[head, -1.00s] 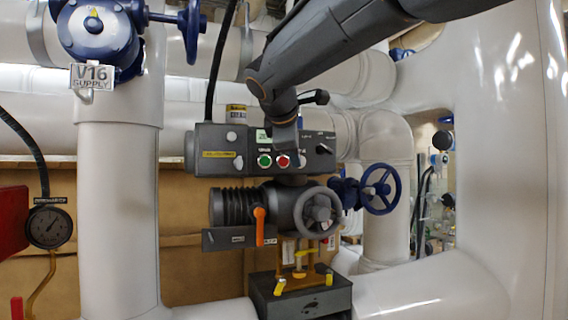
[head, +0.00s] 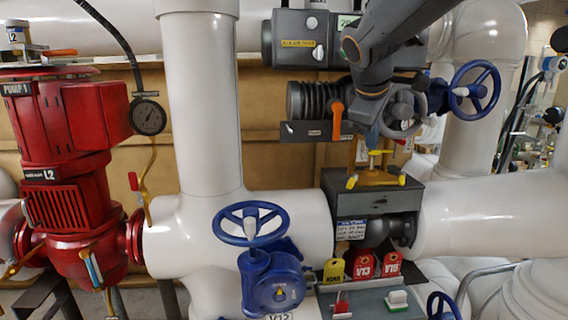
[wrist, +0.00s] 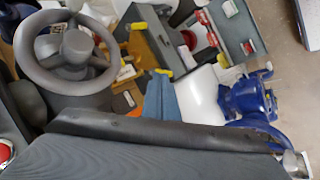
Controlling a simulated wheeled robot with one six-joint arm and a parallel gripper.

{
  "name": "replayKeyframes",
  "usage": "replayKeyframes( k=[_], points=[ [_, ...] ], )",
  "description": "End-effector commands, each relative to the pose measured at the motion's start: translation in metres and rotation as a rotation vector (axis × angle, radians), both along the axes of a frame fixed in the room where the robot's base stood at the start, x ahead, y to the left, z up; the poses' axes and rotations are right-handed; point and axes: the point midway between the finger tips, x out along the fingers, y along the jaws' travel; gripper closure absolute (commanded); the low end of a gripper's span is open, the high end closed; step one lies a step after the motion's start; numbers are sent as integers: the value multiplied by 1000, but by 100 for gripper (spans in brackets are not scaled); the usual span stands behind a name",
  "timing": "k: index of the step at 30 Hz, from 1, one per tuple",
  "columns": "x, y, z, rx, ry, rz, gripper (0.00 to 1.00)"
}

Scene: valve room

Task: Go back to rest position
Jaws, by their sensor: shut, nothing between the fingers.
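My gripper (head: 371,136) is at the end of my dark grey arm, which reaches in from the upper right in the head view. It points down, shut and empty, in front of the grey actuator and beside its grey handwheel (head: 408,105). My arm partly hides the handwheel and the control box (head: 290,38). In the wrist view, the blue-grey fingers of my gripper (wrist: 158,95) show together, and the handwheel (wrist: 70,52) stands close at upper left.
A grey box (head: 365,200) with a yellow-handled bracket (head: 375,177) stands below my gripper. Blue valve wheels (head: 250,223) (head: 474,87) stick out at lower left and right. A red pump (head: 65,150) is far left. Red and yellow tags (head: 363,264) stand at lower front. White pipes surround everything.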

Motion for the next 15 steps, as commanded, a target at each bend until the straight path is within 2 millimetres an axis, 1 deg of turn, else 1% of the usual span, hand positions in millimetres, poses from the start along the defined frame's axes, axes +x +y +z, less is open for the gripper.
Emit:
replayKeyframes(
  k=[1, 2, 3, 5, 6, 8, 9, 11, 12, 15],
  points=[
    [-14, 1, -36, 60, 41, -46, 100],
    [-22, 2, -55, 97, 59, -78, 100],
    [-35, 3, -80, 147, 86, -124, 100],
    [-55, 5, -117, 219, 126, -199, 100],
    [-70, 7, -140, 266, 152, -253, 100],
    [-95, 8, -173, 334, 189, -341, 100],
    [-112, 9, -194, 376, 214, -403, 100],
    [-138, 12, -222, 431, 248, -496, 100],
    [-154, 13, -238, 465, 266, -557, 100],
    [-190, 15, -268, 526, 303, -688, 100]
  ],
)
